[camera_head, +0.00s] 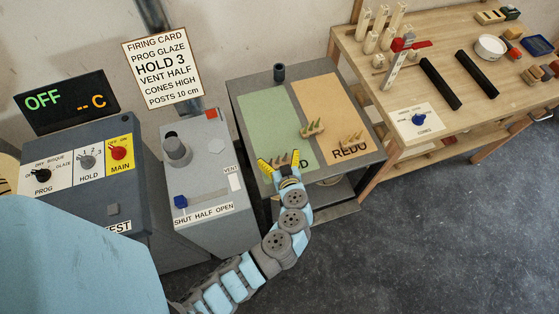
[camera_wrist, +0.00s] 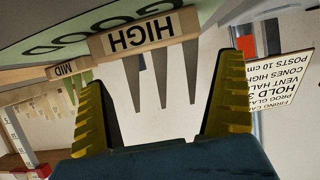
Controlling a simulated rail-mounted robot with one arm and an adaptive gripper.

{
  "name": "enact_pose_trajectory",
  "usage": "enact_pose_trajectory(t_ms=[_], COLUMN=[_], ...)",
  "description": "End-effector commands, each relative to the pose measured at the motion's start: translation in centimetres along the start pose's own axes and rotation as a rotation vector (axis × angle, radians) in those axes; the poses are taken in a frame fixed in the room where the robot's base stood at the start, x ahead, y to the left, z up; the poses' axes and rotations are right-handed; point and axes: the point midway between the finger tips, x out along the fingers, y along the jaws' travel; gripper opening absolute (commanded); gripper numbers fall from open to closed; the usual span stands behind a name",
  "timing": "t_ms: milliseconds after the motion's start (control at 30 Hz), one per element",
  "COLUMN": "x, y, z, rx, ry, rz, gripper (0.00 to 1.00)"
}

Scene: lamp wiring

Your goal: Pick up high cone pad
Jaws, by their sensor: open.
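The high cone pad (camera_wrist: 150,33) is a pale block marked HIGH in the wrist view, with three grey cones. In that view it lies just beyond my gripper (camera_wrist: 163,68), whose yellow ridged fingers are spread apart with the cones between them. In the head view the pad (camera_head: 283,158) shows as small cones between the fingers of my gripper (camera_head: 279,162), at the near end of the green area. I cannot tell whether the fingers touch it; its lower part is hidden there. A block marked MID (camera_wrist: 68,69) lies to its left in the wrist view.
A cone pad (camera_head: 312,131) rests near the border of the green (camera_head: 262,120) and orange (camera_head: 318,92) areas; another (camera_head: 352,138) lies above REDO. The grey vent box (camera_head: 213,165) stands left of this table. A wooden workbench (camera_head: 455,45) with several tools stands right.

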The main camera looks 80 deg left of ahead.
Motion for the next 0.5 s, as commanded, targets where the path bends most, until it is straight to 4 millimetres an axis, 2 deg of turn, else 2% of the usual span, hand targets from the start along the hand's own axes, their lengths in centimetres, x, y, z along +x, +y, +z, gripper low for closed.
enact_pose_trajectory(t_ms=[167,267,400,433,500], x=[0.02,0.02,0.01,0.01,0.01], y=[-0.02,-0.04,-0.05,-0.05,-0.05], z=[0.05,0.05,0.06,0.06,0.05], rx=[0.0,0.001,0.001,0.001,0.001], ry=[0.0,0.0,0.0,0.0,0.0], rz=[0.0,0.0,-0.001,-0.001,-0.001], gripper=[1.0,0.74,0.34,0.3,0.3])
